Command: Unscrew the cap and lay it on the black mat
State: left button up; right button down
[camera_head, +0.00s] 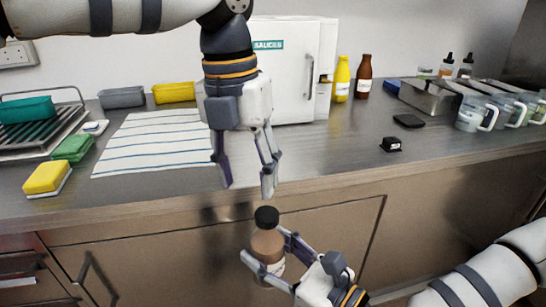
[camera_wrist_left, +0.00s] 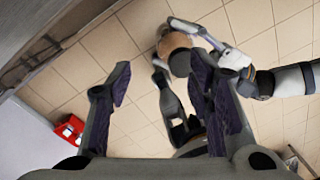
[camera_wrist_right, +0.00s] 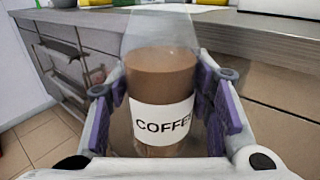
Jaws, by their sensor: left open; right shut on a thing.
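A bottle (camera_head: 268,243) of brown liquid with a black cap (camera_head: 267,217) stands upright in front of the counter edge, held in the air. My right gripper (camera_head: 264,250) is shut around its body. In the right wrist view the bottle (camera_wrist_right: 160,80) shows a partly covered coffee label and a clear upper part; its cap is out of view. My left gripper (camera_head: 247,190) is open and empty, just above the cap, slightly left. The left wrist view shows the dark cap (camera_wrist_left: 180,63) beyond the fingers. A small flat black mat (camera_head: 408,121) lies on the counter at right.
A small black object (camera_head: 391,145) sits near the mat. A striped towel (camera_head: 155,143), sponges (camera_head: 47,177) and trays are at left. A white freezer (camera_head: 290,70), yellow and brown bottles, a metal container (camera_head: 430,97) and clear jugs stand behind and right. The middle front counter is clear.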

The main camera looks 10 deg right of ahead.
aim_at(273, 212)
pick_arm(q)
jog(key=s+d+r+m, duration=0.2)
jog(key=d+r, duration=0.1)
jog(key=shift+d+y, duration=0.2)
jog(key=shift+y, duration=0.2)
jog(key=shift+s+d+m, duration=0.15)
jog(key=shift+s+m, duration=0.1)
jog(key=shift+m, duration=0.15)
notch_tip(273, 212, down, 8)
jog(key=shift+r, duration=0.25)
jog(key=shift+c, duration=0.2)
